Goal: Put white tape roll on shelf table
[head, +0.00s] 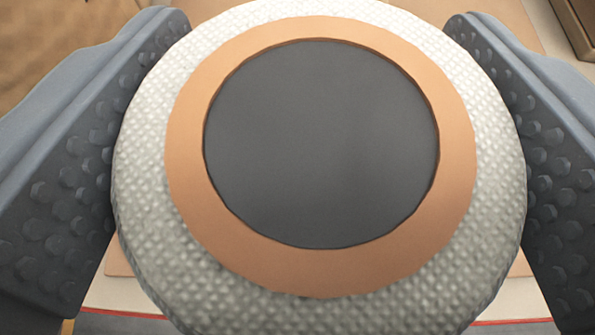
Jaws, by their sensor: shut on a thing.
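The white tape roll (160,240) fills most of the head view, close to the camera. It has a woven white outer surface, an orange-brown inner ring (185,150) and a dark grey round centre. My gripper (318,165) is shut on the roll, with one studded grey finger against its left side and the other against its right side. The fingertips' far ends are near the top of the view. The roll hides most of what lies behind it. I cannot tell whether the roll touches anything below, and the shelf table cannot be made out for certain.
A pale surface with a red line (120,313) shows below the roll at the lower edge. A brown box-like object (578,25) is at the top right corner. A tan, blurred area (40,45) lies at the top left. Little free room can be judged.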

